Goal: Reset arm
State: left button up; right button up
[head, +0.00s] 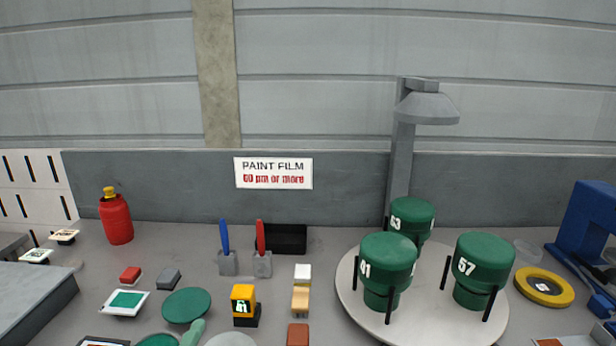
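Neither of my grippers shows in the head view, so I cannot see whether they are open or shut. Three dark green capped cylinders stand upright on a round pale turntable (424,318). The one whose label ends in 1 (387,262) is front left, and the one marked 57 (484,263) is front right. Black posts stand around them.
A grey lamp (428,107) rises behind the turntable. A red bottle (116,219), a black tray (287,239), a yellow gauge (244,302), a green disc (187,305) and several small blocks crowd the bench. A blue machine (587,232) and yellow ring (544,288) are at right.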

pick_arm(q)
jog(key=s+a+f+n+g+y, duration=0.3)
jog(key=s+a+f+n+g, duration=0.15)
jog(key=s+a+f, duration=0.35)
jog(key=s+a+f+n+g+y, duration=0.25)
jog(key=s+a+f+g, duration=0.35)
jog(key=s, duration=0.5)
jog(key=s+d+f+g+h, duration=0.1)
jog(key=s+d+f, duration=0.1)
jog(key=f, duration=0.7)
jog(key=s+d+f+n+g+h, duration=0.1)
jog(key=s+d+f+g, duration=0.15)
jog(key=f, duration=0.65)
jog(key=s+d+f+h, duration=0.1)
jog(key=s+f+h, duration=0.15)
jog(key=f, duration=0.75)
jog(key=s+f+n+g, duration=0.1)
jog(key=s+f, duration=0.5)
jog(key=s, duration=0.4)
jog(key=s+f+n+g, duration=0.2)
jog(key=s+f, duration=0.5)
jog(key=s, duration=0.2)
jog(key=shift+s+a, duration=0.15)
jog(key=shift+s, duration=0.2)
